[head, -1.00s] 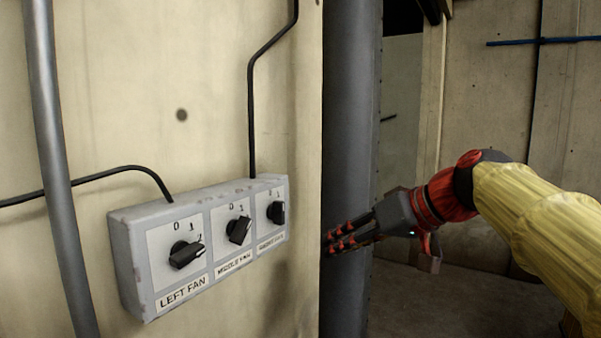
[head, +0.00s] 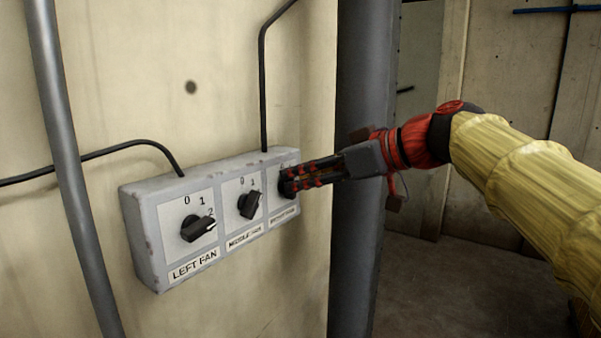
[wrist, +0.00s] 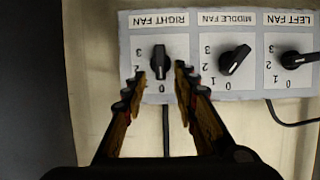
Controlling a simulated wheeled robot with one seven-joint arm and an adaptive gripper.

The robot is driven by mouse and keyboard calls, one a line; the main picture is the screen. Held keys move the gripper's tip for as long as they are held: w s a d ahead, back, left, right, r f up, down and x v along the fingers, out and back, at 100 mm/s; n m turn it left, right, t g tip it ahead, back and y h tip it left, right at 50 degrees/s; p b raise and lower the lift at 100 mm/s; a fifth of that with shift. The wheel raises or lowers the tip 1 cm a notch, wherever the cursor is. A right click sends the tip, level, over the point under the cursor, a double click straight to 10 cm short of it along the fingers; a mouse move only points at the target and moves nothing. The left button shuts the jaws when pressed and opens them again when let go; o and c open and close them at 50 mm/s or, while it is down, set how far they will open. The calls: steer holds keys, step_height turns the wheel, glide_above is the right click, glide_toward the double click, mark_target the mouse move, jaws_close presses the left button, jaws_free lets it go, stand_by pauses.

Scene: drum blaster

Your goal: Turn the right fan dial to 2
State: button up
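A grey control box carries three black dials. The right fan dial (wrist: 159,62) stands upright in the upside-down wrist view, lined up with the 0 below it. The numbers 1, 2 and 3 run up its left side there. My gripper (wrist: 160,73) is open, with one finger on each side of the dial's lower part. I cannot tell whether the fingers touch it. In the head view, my gripper (head: 287,184) reaches the box from the right, and its fingertips partly hide the right dial.
The middle fan dial (head: 251,205) and left fan dial (head: 198,228) sit to the left on the same box (head: 146,240). A vertical pipe (head: 70,170) stands left of the box. A thick dark column (head: 362,90) rises to its right.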

steer(key=shift+w+a+f, duration=0.15)
steer(key=shift+a, duration=0.2)
steer(key=shift+c, duration=0.2)
jaws_close()
